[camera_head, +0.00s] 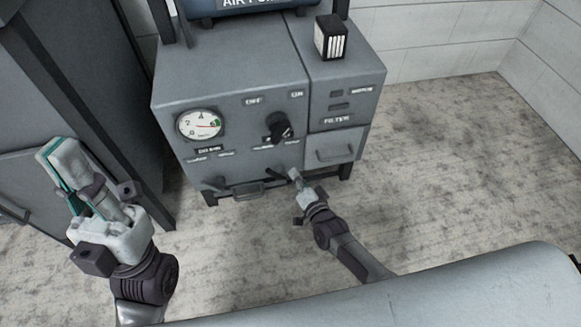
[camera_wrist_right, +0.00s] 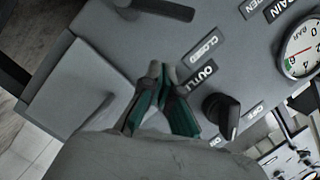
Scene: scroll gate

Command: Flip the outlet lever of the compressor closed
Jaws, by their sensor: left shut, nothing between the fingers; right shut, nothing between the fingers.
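The compressor (camera_head: 235,95) is a grey cabinet with its front panel towards me. My right gripper (camera_head: 294,175) is shut at the lower right of this panel, under the labels. In the right wrist view its fingertips (camera_wrist_right: 161,72) are together beside the OUTLET label (camera_wrist_right: 195,82) and the CLOSED label (camera_wrist_right: 204,47). The outlet lever cannot be made out clearly; the fingers seem to cover its place, and I cannot tell whether they touch it. My left gripper (camera_head: 60,165) is shut and empty, well left of the compressor.
A black knob (camera_head: 278,127) sticks out above my right gripper; the round gauge (camera_head: 201,123) is to its left. A drawer-like filter box (camera_head: 334,148) lies right of the gripper. A dark cabinet (camera_head: 75,75) stands at the left. The floor at the right is clear.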

